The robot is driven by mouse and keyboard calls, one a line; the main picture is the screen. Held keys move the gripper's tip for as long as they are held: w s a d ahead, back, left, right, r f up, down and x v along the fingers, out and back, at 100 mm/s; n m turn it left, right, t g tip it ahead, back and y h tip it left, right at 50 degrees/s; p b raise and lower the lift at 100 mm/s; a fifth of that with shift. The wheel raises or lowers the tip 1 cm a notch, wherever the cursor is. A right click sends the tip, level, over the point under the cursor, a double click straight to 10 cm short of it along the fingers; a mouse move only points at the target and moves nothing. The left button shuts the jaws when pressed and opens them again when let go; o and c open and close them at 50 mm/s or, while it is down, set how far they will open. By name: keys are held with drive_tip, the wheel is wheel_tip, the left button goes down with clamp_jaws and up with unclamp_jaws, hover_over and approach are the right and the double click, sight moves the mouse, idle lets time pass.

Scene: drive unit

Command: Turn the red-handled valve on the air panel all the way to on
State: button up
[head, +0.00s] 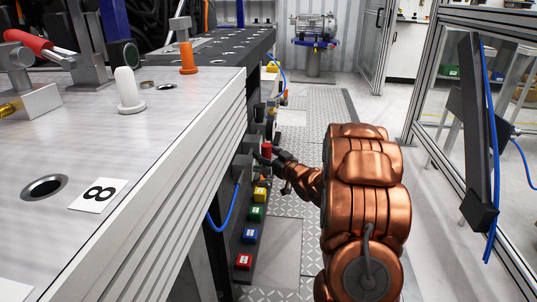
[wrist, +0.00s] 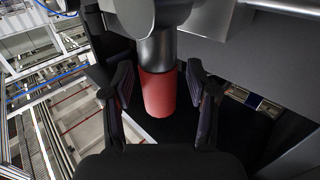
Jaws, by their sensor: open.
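The red valve handle (wrist: 158,92) shows in the wrist view as a red cylinder on a dark grey stem (wrist: 157,50). My gripper (wrist: 161,98) is open, with one finger on each side of the red handle. A gap shows between the handle and each finger. In the head view, my gripper (head: 277,158) is at the side of the machine bench, at the red handle (head: 266,150). My copper-coloured arm hides part of the floor to the right. The valve's on and off marks cannot be made out.
Below the valve, yellow, green, blue and red blocks (head: 250,234) line the bench's side, beside a blue hose (head: 224,218). The bench top (head: 150,160) stands close on the left. A framed glass enclosure (head: 430,90) is on the right. The aisle floor (head: 315,105) beyond is clear.

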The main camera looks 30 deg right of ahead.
clamp_jaws()
idle(0.4)
drive_tip(key=shift+d, duration=0.55)
drive_tip(key=shift+a, duration=0.3)
drive_tip(key=shift+r+p, duration=0.1)
drive_tip(key=shift+p, duration=0.35)
